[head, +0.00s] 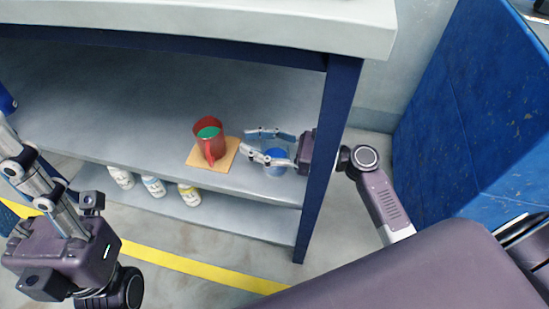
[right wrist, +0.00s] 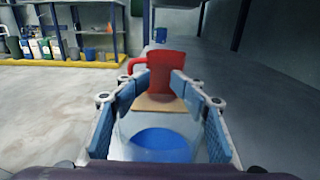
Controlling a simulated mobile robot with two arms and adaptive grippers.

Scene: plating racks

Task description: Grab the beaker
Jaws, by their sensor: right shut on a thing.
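The beaker (head: 275,162) is clear with blue liquid in it. It is at the right end of the upper shelf (head: 130,150), beside the blue post. My right gripper (head: 267,146) is shut on it, with one finger on each side. In the right wrist view the beaker (right wrist: 160,146) is between the blue finger pads, low in the picture. Whether its base touches the shelf is hard to tell. My left arm shows at the lower left of the head view, away from the beaker; its finger state is unclear.
A red pitcher (head: 209,141) with green content stands on a wooden board (head: 229,157) left of the beaker. Several bottles (head: 153,186) stand on the lower shelf. A blue post (head: 331,140) and the grey top (head: 230,22) frame the shelf. A blue cabinet (head: 475,110) is at the right.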

